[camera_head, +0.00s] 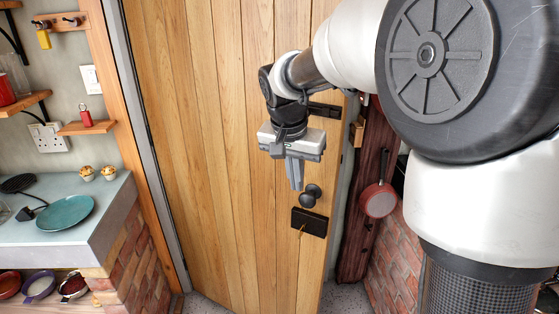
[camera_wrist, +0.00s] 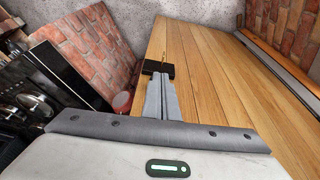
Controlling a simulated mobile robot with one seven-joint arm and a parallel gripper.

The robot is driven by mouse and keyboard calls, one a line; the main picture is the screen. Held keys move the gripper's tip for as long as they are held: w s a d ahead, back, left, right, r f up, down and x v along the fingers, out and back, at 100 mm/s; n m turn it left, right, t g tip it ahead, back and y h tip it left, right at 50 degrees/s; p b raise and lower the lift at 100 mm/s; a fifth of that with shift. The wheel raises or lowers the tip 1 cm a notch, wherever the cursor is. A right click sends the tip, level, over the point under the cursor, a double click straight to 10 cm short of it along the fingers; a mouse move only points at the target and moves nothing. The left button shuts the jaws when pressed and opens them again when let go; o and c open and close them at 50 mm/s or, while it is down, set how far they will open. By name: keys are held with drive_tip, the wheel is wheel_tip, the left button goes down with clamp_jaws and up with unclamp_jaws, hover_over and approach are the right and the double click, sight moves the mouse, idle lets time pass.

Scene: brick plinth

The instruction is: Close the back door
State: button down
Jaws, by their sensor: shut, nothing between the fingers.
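The back door (camera_head: 225,110) is a tall door of vertical light wood planks. It fills the middle of the head view and also shows on the right in the wrist view (camera_wrist: 205,85). It stands ajar, with its right edge apart from the dark post. A round black knob (camera_head: 310,195) and a black lock plate (camera_head: 309,222) sit near that edge; the lock box also shows in the wrist view (camera_wrist: 158,68). My gripper (camera_head: 295,188) is shut and empty, pointing down just left of the knob in the head view. Whether it touches the door cannot be told.
A counter (camera_head: 95,235) with a teal plate (camera_head: 64,214) on a brick base stands left of the door. A red pan (camera_head: 378,200) hangs on the dark wooden post (camera_head: 363,215) at right. A brick wall (camera_head: 398,260) lies beyond it.

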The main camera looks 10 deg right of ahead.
sight(304, 197)
drive_tip(key=w+d+f, duration=0.1)
drive_tip(key=w+f, duration=0.1)
drive_tip(key=f, duration=0.1)
drive_tip(key=w+d+f, duration=0.1)
drive_tip(key=w+f, duration=0.1)
drive_tip(key=f, duration=0.2)
drive_tip(key=w+d+f, duration=0.1)
drive_tip(key=w+f, duration=0.1)
drive_tip(key=f, duration=0.1)
drive_tip(key=shift+w+f, duration=0.1)
drive_tip(key=shift+f, duration=0.3)
drive_tip(key=shift+w+d, duration=0.25)
drive_tip(key=shift+w, duration=0.1)
